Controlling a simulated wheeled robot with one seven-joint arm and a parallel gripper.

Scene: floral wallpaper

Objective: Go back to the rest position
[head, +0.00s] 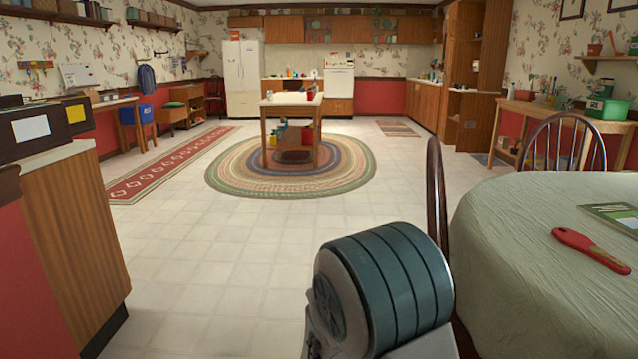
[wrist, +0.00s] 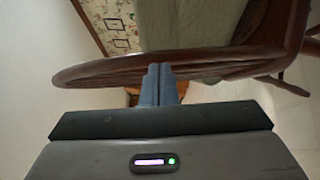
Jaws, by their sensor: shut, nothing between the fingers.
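My gripper (wrist: 159,72) shows in the wrist view with its two blue-grey fingers pressed together and nothing between them. The fingertips are close to the dark wooden rim of a chair back (wrist: 110,70), which crosses the wrist view; I cannot tell whether they touch it. In the head view a rounded dark teal and grey part of my arm (head: 385,280) stands at the bottom, right of the middle. My gripper itself does not show in the head view.
A table with a pale green cloth (head: 530,240) is at the right, holding a red-handled tool (head: 590,250) and a book (head: 615,215). A wooden chair (head: 437,195) stands at its left edge. A wooden cabinet (head: 75,240) is at the left. Clear tiled floor (head: 220,250) lies ahead.

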